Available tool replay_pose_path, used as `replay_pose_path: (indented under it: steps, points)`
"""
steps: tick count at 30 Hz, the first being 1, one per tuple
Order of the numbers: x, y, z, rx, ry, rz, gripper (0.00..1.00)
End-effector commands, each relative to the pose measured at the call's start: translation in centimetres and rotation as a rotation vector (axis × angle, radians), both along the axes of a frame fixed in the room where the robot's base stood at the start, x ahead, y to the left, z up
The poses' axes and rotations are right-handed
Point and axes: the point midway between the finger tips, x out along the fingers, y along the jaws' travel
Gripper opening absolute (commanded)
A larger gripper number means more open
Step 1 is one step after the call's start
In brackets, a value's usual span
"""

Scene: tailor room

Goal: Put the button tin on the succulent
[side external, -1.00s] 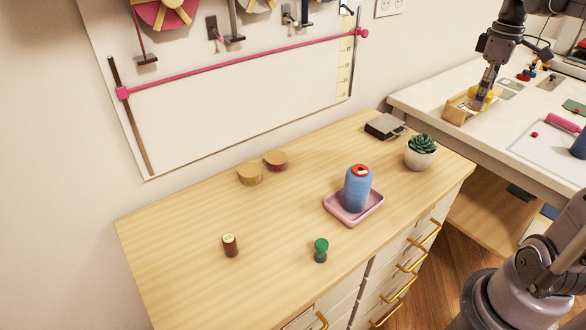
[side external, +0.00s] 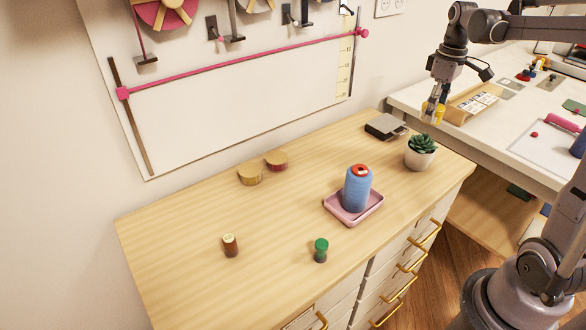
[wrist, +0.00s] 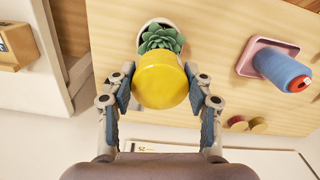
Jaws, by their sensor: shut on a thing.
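My gripper (side external: 433,108) is shut on a round yellow tin (wrist: 160,80), the button tin, with one finger on each side of it in the wrist view. The yellow tin also shows between the fingers in the side view (side external: 437,113), held in the air. The succulent (side external: 422,144) is a green plant in a white pot at the back right of the wooden cabinet top. The tin is above and a little behind it. In the wrist view the succulent (wrist: 160,38) shows just beyond the tin, partly hidden by it.
A blue thread spool (side external: 357,189) stands in a pink tray (side external: 373,208) left of the succulent. A dark grey box (side external: 384,127) lies behind the succulent. Two round tins, one mustard (side external: 250,175) and one red-sided (side external: 276,160), sit near the wall.

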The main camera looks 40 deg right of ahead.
Motion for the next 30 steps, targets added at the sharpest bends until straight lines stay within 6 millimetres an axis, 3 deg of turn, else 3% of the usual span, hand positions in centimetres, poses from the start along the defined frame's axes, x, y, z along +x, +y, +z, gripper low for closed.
replay_pose_path:
  steps: [10, 23, 24, 26, 30]
  points:
    - [0.1, 0.0, -3.7, 0.000, 0.000, 0.000, 0.17]
    - [0.0, 0.0, -4.2, 0.000, 0.000, 0.000, 0.17]
    - [0.0, 0.0, -4.3, 0.000, 0.000, 0.000, 0.55]
    - [0.0, 0.0, -4.3, 0.000, 0.000, 0.000, 0.72]
    - [0.0, 0.0, -4.3, 0.000, 0.000, 0.000, 0.74]
